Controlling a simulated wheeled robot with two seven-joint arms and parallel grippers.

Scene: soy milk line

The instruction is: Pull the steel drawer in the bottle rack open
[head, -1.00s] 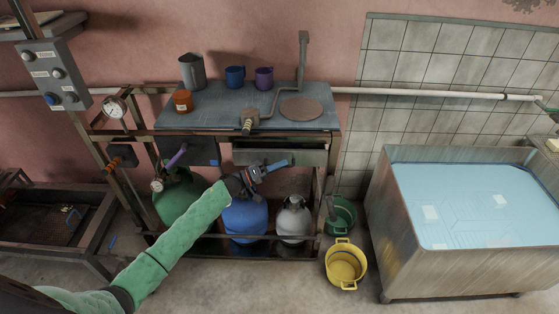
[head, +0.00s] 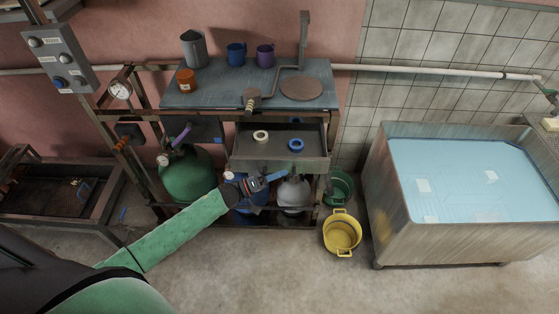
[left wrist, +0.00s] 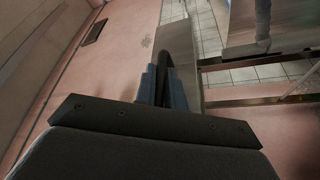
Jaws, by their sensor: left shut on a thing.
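The steel drawer (head: 258,165) stands pulled out from the bottle rack (head: 164,107), below its worktop, with its inside in view. A pale ring-shaped roll (head: 261,137) and a blue one (head: 296,145) lie in it. My left gripper (head: 281,175) is in front of the drawer's front panel, its arm coming from lower left. In the left wrist view the blue fingers (left wrist: 161,88) are shut on a dark bar, the drawer handle (left wrist: 180,48). The handle is hidden behind the fingers in the head view. My right gripper is not in view.
A yellow pot (head: 342,234) and green bucket (head: 342,186) are on the floor to the right, beside a large water-filled steel tub (head: 440,240). The floor in front is clear.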

